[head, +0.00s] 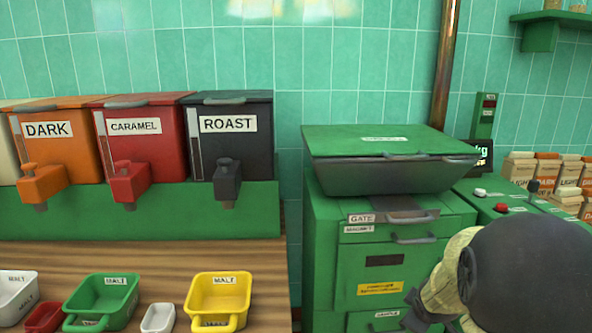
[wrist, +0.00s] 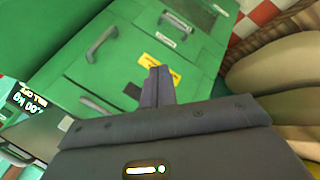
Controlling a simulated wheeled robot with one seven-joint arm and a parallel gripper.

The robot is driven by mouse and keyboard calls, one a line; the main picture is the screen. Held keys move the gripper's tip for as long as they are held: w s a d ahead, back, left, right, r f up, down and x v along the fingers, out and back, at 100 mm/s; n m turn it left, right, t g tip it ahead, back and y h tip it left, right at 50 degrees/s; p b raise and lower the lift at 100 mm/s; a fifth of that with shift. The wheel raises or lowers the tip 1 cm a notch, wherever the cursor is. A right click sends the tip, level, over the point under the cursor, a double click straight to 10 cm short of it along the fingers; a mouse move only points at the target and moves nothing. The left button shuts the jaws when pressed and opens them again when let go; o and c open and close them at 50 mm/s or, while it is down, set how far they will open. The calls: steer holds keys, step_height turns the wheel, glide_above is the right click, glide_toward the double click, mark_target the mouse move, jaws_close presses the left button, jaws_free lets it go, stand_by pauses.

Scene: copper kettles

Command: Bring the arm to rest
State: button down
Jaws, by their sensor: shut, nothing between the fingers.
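My gripper (wrist: 158,72) shows in the wrist view with its two dark fingers together and nothing between them. It points toward the front of the green cabinet (wrist: 115,60), near the yellow label. I cannot tell how far the fingertips are from the cabinet. In the head view my arm is at the lower right, in front of the green cabinet (head: 325,260), and hides its lower right part.
The cabinet has a hopper lid (head: 370,140) and protruding handles (head: 413,238). At left, dark, caramel and roast dispensers (head: 232,150) stand above a wooden counter (head: 262,265) with a yellow bin (head: 218,293) and a green bin (head: 103,295). Paper bags (head: 520,168) stand at right.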

steer(key=s+a+f+m+g+y, duration=0.1)
steer(key=s+a+f+m+g, duration=0.1)
steer(key=s+a+m, duration=0.4)
steer(key=s+a+f+m+g+y, duration=0.25)
steer(key=s+a, duration=0.45)
steer(key=s, duration=0.4)
step_height(320, 180, up, 26)
steer(key=p, duration=2.5)
steer(key=shift+w+r+h+p, duration=0.15)
steer(key=shift+w+h+p, duration=0.15)
steer(key=shift+h, duration=0.15)
steer(key=shift+d, duration=0.1)
